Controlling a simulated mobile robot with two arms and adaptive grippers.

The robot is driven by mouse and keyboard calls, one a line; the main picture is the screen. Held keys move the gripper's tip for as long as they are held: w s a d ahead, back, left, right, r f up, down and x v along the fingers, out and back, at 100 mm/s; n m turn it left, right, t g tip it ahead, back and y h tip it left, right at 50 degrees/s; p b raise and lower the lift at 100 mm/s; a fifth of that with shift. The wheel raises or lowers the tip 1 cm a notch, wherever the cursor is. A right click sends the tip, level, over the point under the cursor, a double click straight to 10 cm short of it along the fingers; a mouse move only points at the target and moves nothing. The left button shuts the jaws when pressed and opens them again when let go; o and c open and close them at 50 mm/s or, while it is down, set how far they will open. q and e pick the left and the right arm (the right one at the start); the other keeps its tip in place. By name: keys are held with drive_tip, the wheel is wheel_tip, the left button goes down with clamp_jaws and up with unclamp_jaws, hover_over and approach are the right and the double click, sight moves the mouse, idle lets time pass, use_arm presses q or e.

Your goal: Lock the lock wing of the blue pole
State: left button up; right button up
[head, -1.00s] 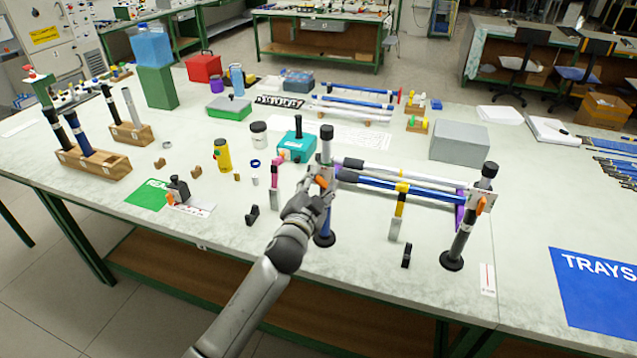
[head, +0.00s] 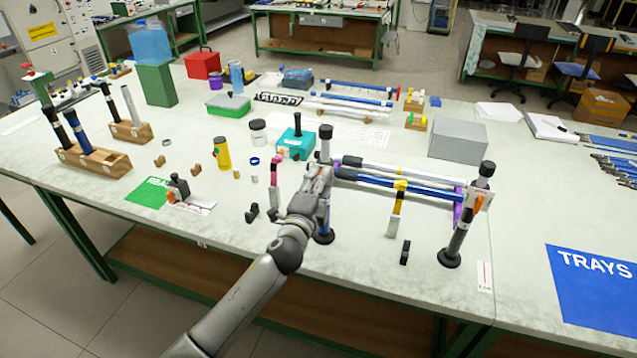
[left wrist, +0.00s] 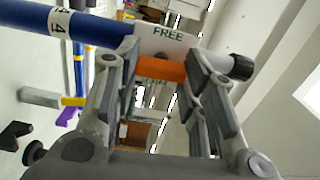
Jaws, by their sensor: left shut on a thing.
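The blue pole (head: 324,218) stands upright on a round black base (head: 323,237), with a grey upper part and a black cap (head: 326,131). In the left wrist view the blue pole (left wrist: 100,31) lies across the upper left with a white numbered band. A white plate marked FREE (left wrist: 168,40) is beside an orange lock wing (left wrist: 160,70). My left gripper (head: 321,180) is at the pole's collar. In the left wrist view its fingers (left wrist: 160,80) are shut on the orange wing. In the head view the gripper hides the wing. My right gripper is not in view.
A black pole (head: 460,238) with an orange wing stands to the right. White and blue rods (head: 410,187) lie between the poles. A teal box (head: 292,145) is behind, and a small black block (head: 405,252) is in front.

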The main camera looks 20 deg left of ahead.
use_arm(q)
drive_tip(key=shift+m, duration=0.4)
drive_tip(key=o, duration=1)
drive_tip(key=s, duration=1.2)
drive_tip(key=shift+f, duration=0.15)
